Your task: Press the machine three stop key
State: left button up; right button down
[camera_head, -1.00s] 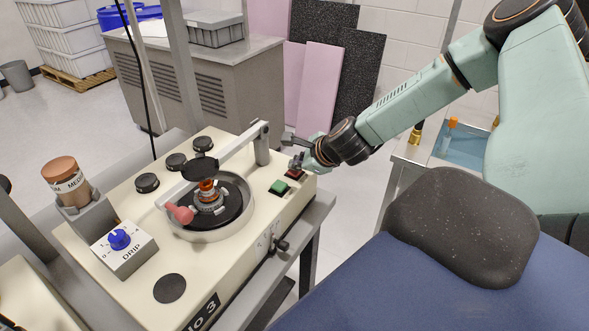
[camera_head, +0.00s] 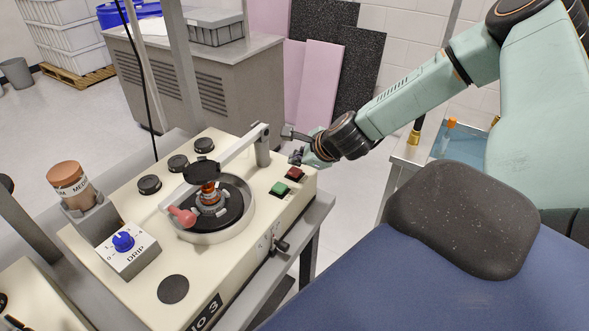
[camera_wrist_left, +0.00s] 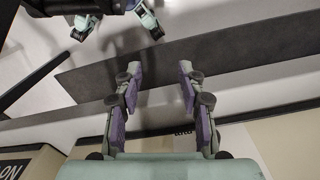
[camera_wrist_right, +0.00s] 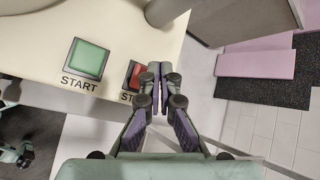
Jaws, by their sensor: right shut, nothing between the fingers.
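Machine three (camera_head: 205,308) is a cream bench unit with "NO 3" on its front. Its red stop key (camera_head: 294,174) is on the top at the right corner, just behind the green start key (camera_head: 280,189). My right gripper (camera_head: 296,158) is shut and empty, its tips just beyond the red key and seemingly a little above it. In the right wrist view the fingertips (camera_wrist_right: 160,68) hide part of the red key (camera_wrist_right: 137,75) and its label. The green key (camera_wrist_right: 88,59) reads START. My left gripper (camera_wrist_left: 158,72) is open and empty in the left wrist view.
The machine's top holds a round wheel with a pivoted arm (camera_head: 235,147), black knobs (camera_head: 178,163), a DRIP dial (camera_head: 124,241) and a brown-capped bottle (camera_head: 67,176). A grey cabinet (camera_head: 200,80) stands behind.

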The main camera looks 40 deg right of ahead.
aim_at(297, 173)
jog(key=shift+r+p, duration=1.95)
jog(key=shift+r, duration=0.4)
jog(key=shift+f, duration=0.1)
